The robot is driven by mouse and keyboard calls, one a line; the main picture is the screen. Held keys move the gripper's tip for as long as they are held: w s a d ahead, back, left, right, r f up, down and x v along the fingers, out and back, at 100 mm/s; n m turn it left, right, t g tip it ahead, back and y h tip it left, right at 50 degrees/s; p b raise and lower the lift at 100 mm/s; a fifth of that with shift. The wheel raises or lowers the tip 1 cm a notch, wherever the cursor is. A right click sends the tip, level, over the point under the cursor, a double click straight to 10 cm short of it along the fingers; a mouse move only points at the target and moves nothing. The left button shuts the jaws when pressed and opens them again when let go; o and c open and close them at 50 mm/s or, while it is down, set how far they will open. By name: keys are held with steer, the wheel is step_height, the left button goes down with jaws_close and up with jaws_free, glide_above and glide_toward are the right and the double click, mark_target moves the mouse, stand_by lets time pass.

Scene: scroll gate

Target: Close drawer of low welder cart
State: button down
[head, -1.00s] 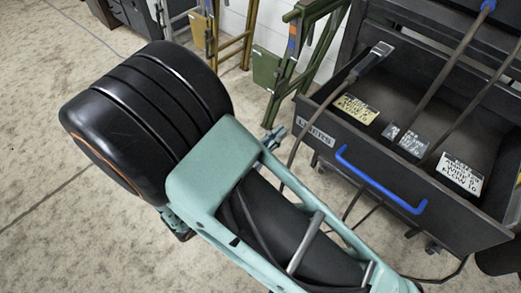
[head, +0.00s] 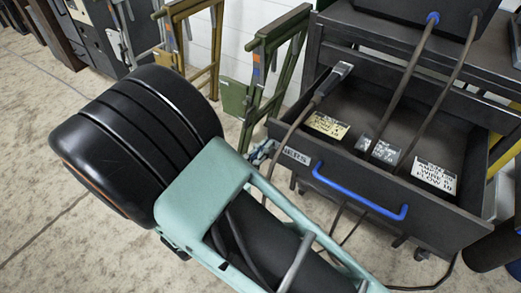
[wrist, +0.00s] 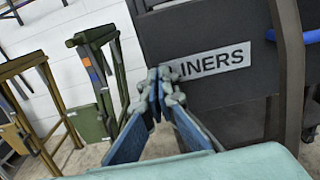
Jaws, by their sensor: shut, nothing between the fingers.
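The low welder cart (head: 322,53) stands at the right of the head view. Its black drawer (head: 292,182) is pulled out, with the open inside visible. The drawer front has a blue handle (head: 360,193) and a white label, which reads LINERS (wrist: 222,60) in the wrist view. My gripper (wrist: 160,78) is shut and empty, its fingertips at the left end of the label in the picture. In the head view my gripper (head: 262,150) is small and partly hidden behind my arm, by the drawer's left front corner. I cannot tell whether it touches the drawer.
Inside the drawer lie a yellow card (head: 327,125) and white cards (head: 434,177). Cables run from the cart's top into the drawer and down to the floor. Green (head: 262,80) and yellow folded stands lean at the wall left of the cart. Open floor lies at the left.

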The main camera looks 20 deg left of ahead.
steer(key=p+x, duration=0.1)
steer(key=x, duration=2.5)
steer(key=shift+d+p, duration=0.15)
steer(key=shift+p, duration=0.15)
steer(key=shift+r, duration=0.1)
steer(key=shift+s, duration=0.2)
